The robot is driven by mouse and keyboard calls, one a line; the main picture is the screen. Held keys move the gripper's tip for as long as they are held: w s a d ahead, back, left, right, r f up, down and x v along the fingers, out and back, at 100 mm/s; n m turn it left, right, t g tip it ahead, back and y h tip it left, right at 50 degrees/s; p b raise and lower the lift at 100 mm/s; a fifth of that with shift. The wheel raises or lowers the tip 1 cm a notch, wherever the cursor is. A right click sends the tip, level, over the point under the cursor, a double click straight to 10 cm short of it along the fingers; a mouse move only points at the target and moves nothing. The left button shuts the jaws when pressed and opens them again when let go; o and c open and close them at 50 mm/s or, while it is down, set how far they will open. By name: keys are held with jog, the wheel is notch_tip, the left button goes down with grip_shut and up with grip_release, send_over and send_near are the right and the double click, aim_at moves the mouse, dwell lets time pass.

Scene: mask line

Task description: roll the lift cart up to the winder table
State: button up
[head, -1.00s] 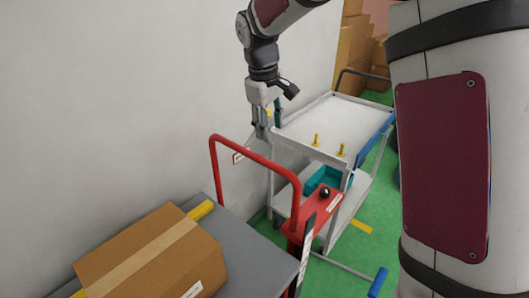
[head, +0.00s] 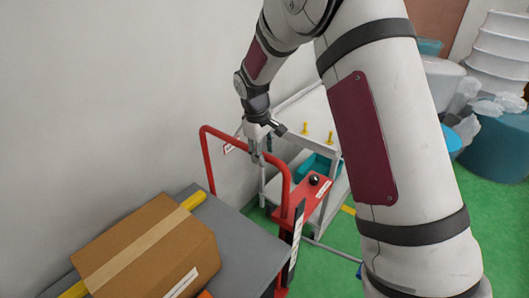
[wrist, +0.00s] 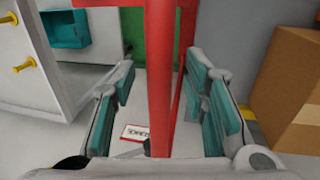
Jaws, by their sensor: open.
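The lift cart has a dark grey platform (head: 240,240) and a red tube handle (head: 208,160) at its far end. A taped cardboard box (head: 150,245) lies on the platform. My gripper (head: 256,153) is at the top of the red handle. In the wrist view the red handle (wrist: 160,60) runs between the teal pads of my open gripper (wrist: 165,90), with gaps on both sides. A white two-level table (head: 300,108) with yellow pegs stands just beyond the handle; I cannot tell if it is the winder table.
A plain wall (head: 90,90) runs close along the left. A teal bin (head: 318,165) sits on the white table's lower shelf. Blue tubs (head: 497,145) and white stacked items stand at the back right. Green floor (head: 490,235) is clear at the right.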

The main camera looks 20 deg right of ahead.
jog(key=shift+f, duration=0.25)
grip_shut()
jog(key=s+a+p, duration=0.2)
jog(key=s+a, duration=0.5)
jog(key=a, duration=0.3)
jog(key=shift+s+a+p, duration=0.2)
jog(key=shift+s+p, duration=0.15)
jog(key=shift+p, duration=0.05)
grip_release()
jog(key=shift+w+d, duration=0.1)
